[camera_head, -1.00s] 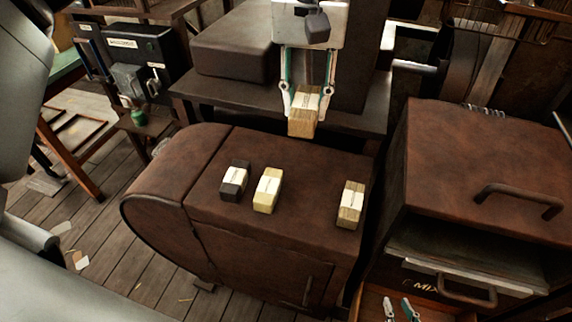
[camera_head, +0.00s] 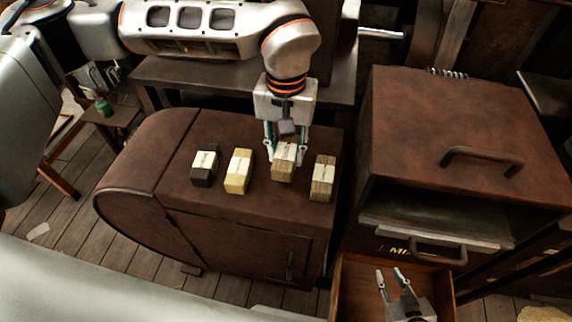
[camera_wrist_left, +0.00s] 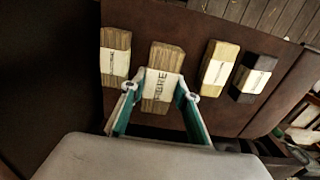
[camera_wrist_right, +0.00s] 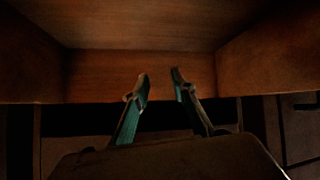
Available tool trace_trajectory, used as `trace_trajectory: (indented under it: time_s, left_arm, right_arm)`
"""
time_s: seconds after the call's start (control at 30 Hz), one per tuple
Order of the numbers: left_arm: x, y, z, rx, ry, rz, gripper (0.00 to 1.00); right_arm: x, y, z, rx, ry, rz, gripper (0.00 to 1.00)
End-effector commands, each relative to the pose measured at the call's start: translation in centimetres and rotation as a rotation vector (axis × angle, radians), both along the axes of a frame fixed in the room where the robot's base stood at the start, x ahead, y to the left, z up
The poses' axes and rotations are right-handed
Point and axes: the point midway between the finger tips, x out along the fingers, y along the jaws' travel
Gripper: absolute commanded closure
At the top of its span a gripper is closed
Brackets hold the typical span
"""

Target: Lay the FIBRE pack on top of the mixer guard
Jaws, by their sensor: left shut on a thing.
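The FIBRE pack (camera_head: 283,171) is a tan block with a white paper band; the word FIBRE reads on it in the left wrist view (camera_wrist_left: 159,86). My left gripper (camera_head: 285,150) is shut on it, with one finger at each side of the band. The pack is over the top of the brown round-ended housing (camera_head: 235,215), in line with other packs; I cannot tell whether it touches. A brown box with a handle (camera_head: 440,120) stands at the right, partly lettered "MI" below; I cannot tell which is the mixer guard. My right gripper (camera_head: 392,277) is open and empty over a drawer.
A dark pack (camera_head: 203,168), a yellow pack (camera_head: 238,171) and a wood-coloured pack (camera_head: 323,178) lie on the housing beside the held pack. The open wooden drawer (camera_head: 350,290) is at lower right. A dark bench (camera_head: 190,75) stands behind. The housing's front strip is clear.

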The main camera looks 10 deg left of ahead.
Motion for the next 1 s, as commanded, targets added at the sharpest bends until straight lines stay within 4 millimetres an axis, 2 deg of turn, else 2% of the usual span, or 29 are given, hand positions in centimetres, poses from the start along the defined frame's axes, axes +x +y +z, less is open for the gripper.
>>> trace_trajectory:
  time_s: [0.03, 0.23, 0.47, 0.87, 0.9, 0.93, 1.0]
  left_arm:
    - [0.0, 0.0, -0.7, -0.001, -0.001, 0.000, 0.93]
    - [0.0, 0.0, -1.8, 0.000, 0.001, 0.000, 0.93]
    - [0.0, 0.0, -5.2, -0.001, 0.001, 0.000, 0.93]
    - [0.1, 0.0, -5.5, 0.000, -0.001, 0.000, 0.93]
    - [0.0, 0.0, -5.5, 0.001, 0.000, 0.000, 0.65]
    - [0.0, 0.0, -5.4, 0.000, 0.000, 0.000, 0.57]
    - [0.0, 0.0, -5.4, 0.000, 0.000, 0.000, 0.53]
  right_arm:
    - [0.2, 0.3, -0.2, 0.003, -0.009, 0.006, 0.75]
    - [0.7, 0.7, 0.0, 0.011, -0.026, 0.013, 0.75]
    - [1.1, 2.1, -0.6, 0.030, -0.049, 0.033, 0.75]
    - [1.2, 2.0, -0.5, 0.028, -0.053, 0.034, 0.75]
    - [1.2, 2.0, -0.5, 0.027, -0.054, 0.035, 0.75]
    - [1.2, 2.0, -0.6, 0.026, -0.053, 0.034, 0.75]
    - [1.1, 1.9, -0.6, 0.026, -0.051, 0.034, 0.75]
